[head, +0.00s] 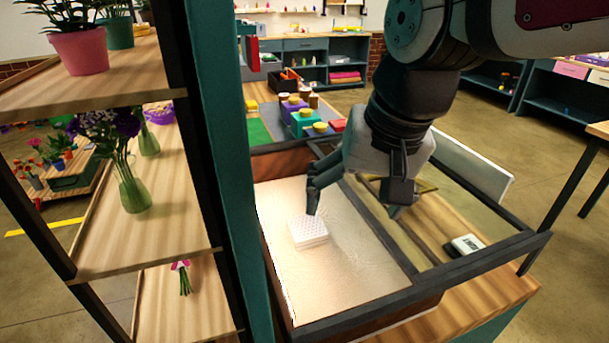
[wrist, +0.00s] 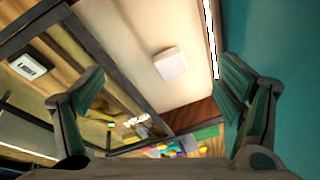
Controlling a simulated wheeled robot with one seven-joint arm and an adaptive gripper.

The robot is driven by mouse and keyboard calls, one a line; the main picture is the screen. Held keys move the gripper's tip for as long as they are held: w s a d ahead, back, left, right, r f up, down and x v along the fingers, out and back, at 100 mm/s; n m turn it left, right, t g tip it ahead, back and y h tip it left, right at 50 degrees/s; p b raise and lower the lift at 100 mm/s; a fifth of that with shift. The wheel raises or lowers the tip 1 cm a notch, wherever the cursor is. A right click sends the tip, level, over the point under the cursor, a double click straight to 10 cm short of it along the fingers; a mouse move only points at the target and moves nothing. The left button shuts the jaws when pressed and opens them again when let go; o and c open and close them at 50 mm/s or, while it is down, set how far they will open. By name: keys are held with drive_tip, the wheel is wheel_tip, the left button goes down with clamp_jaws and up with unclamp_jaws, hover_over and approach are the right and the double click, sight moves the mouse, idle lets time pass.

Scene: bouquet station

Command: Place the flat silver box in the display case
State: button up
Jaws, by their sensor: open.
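A flat pale silver-white box (head: 309,231) with a dotted top lies on the lit floor of the display case (head: 365,303), toward its left side. The box also shows in the wrist view (wrist: 171,64), between and beyond the fingers, touching neither. My gripper (head: 353,205) is open and empty, pointing down over the case, to the right of and above the box. Its spread fingers also show in the wrist view (wrist: 163,92). The case has a dark frame, and its left part shows the bright floor.
A small white-and-black device (head: 465,244) lies on the wood at right, seen through a dark-framed pane. A teal post (head: 225,150) and wooden shelves with flower vases (head: 134,190) stand close at left. Coloured boxes and jars (head: 305,118) sit behind the case.

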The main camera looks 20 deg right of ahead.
drive_tip(key=s+f+n+t, duration=0.1)
drive_tip(key=s+n, duration=0.3)
drive_tip(key=s, duration=0.2)
drive_tip(key=shift+n+h, duration=0.3)
drive_tip(key=shift+h, duration=0.1)
drive_tip(key=shift+d, duration=0.1)
